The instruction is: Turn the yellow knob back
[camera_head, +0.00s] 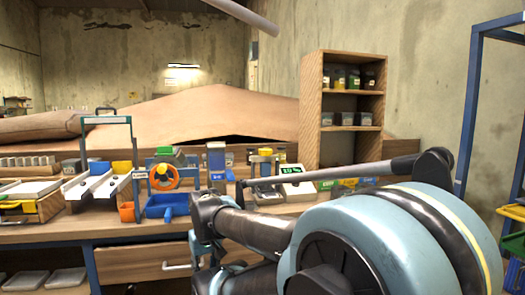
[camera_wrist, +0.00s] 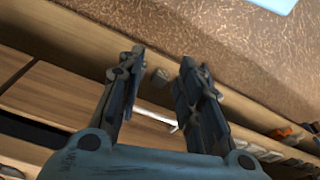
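My gripper (camera_wrist: 161,60) is open in the wrist view, its two dark fingers well apart. A small greyish-brown piece (camera_wrist: 159,77) shows between the fingers at the bench edge; I cannot tell what it is or how near. No yellow knob is clearly visible in the wrist view. In the head view, a small device with a yellow top (camera_head: 265,152) stands on the bench; I cannot tell whether that top is the knob. In the head view my arm covers the right of the bench, and my fingers cannot be made out.
On the bench (camera_head: 60,231) stand an orange wheel (camera_head: 163,177), a blue tray (camera_head: 167,205), an orange cup (camera_head: 127,212) and a white two-channel stand (camera_head: 97,186). A wooden shelf (camera_head: 312,110) rises behind. A drawer (camera_head: 140,264) is under the bench. A blue frame (camera_head: 470,100) stands right.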

